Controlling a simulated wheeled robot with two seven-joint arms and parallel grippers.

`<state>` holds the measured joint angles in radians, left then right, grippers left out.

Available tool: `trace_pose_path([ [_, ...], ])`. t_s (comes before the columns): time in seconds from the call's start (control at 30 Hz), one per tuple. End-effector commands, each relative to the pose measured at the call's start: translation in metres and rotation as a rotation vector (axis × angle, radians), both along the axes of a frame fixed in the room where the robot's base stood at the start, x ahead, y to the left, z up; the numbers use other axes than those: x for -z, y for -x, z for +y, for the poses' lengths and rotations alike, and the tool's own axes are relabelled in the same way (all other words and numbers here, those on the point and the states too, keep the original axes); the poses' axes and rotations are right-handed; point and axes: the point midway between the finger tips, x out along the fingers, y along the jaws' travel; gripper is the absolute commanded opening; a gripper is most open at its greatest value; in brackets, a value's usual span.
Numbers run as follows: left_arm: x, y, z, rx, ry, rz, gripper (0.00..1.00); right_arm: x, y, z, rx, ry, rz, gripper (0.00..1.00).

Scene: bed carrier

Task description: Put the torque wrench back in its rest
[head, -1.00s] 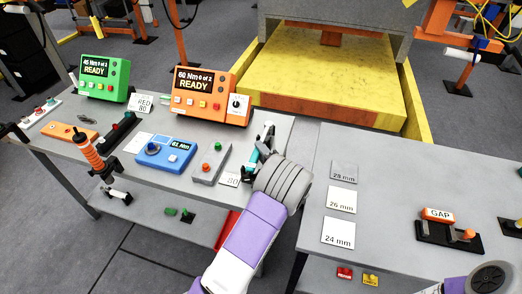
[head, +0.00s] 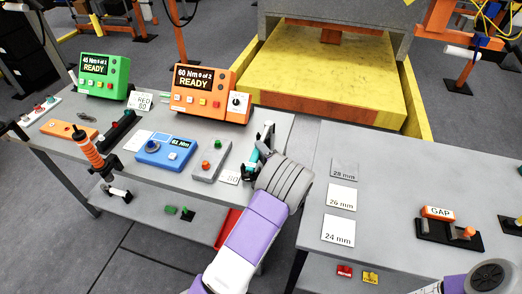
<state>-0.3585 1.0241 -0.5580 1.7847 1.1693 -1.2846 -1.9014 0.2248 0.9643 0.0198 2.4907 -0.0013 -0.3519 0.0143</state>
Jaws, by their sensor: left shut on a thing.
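A tool with a teal part (head: 250,162), which looks like the torque wrench, is at the right end of the left table, beside a card marked 80. My left gripper (head: 262,150) is shut on it; the wrist hides most of the grip and the tool. A dark upright piece (head: 268,134) shows just behind; I cannot tell if it belongs to the rest or how the tool sits in it.
The left table carries a green READY box (head: 103,77), an orange READY box (head: 207,93), a blue meter (head: 165,151), a grey button box (head: 209,160) and an orange-handled tool (head: 90,151). The right table (head: 400,170) is mostly clear, with millimetre cards and a GAP gauge (head: 439,213).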

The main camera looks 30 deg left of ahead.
Motion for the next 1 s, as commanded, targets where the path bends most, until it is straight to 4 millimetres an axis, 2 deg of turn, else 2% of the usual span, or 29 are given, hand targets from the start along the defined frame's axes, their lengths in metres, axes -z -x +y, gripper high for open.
trace_pose_path([
  [0.8,0.0054,-0.0004,0.0003,-0.001,-0.003,-0.004,0.00,0.0017,0.0001,0.0000,0.000,0.000,0.000,0.00],
  [0.83,0.0055,-0.0004,0.0003,-0.001,-0.003,-0.004,0.35,0.0017,0.0001,0.0000,0.000,0.000,0.000,0.00],
  [1.0,0.0056,-0.0004,0.0002,0.000,-0.002,-0.004,0.61,0.0016,0.0000,0.0000,0.000,0.000,0.000,0.00],
])
